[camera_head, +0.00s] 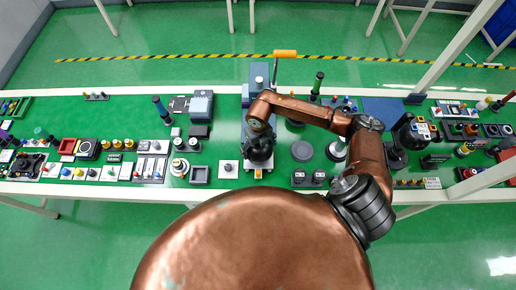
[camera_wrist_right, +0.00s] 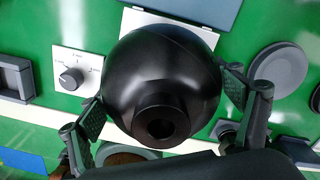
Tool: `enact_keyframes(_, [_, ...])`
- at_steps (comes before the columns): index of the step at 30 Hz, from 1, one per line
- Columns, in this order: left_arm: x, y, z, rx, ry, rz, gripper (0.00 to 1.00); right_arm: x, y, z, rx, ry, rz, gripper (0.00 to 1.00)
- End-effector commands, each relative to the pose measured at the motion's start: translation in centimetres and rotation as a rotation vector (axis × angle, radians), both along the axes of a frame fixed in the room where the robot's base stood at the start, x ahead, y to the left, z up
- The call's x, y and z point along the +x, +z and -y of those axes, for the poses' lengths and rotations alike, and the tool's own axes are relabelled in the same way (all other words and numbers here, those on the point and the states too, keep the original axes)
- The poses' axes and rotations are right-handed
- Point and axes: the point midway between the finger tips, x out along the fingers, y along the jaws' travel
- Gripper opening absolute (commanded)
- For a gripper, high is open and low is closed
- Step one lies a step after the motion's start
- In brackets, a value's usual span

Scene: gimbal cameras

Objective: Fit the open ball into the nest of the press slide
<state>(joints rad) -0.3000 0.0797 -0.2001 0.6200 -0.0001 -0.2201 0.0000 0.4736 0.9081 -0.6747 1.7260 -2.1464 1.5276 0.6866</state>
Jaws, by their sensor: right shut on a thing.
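My right gripper (camera_head: 258,153) reaches over the middle of the bench and is shut on a black ball (camera_wrist_right: 160,80). In the right wrist view the ball sits between the two finger pads, with its short round neck and dark hole facing the camera. The press (camera_head: 258,76) stands behind the gripper, a blue body with an orange-handled lever (camera_head: 285,53). A pale plate (camera_wrist_right: 175,28) shows beyond the ball in the wrist view, probably part of the press. The nest of the slide is hidden behind the ball and gripper. My left gripper is not in view.
A white panel with a dark knob (camera_head: 228,169) lies left of the gripper, with a grey square tray (camera_head: 199,175) farther left. A grey disc (camera_head: 302,151) lies to the right. Many small fixtures crowd both ends of the green bench.

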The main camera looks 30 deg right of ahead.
Motion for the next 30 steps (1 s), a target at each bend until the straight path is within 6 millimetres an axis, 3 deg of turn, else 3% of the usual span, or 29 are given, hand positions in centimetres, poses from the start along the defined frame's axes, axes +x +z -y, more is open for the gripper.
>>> enact_keyframes(4, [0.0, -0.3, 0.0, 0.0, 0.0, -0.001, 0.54, 0.0, -0.4, 0.0, 0.0, 0.0, 0.001, 0.52])
enact_keyframes(5, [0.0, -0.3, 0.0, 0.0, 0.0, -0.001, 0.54, 0.0, -0.3, 0.0, 0.0, 0.0, 0.001, 0.87])
enact_keyframes(11, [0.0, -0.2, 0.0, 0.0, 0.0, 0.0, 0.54, 0.0, -0.3, 0.0, 0.0, 0.0, 0.001, 1.0])
enact_keyframes(22, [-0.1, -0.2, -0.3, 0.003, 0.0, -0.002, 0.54, 0.1, 0.1, 0.0, -0.001, 0.0, 0.002, 1.0])
enact_keyframes(30, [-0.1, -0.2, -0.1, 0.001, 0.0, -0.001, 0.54, 0.2, 4.8, 0.1, -0.002, 0.001, 0.005, 1.0])
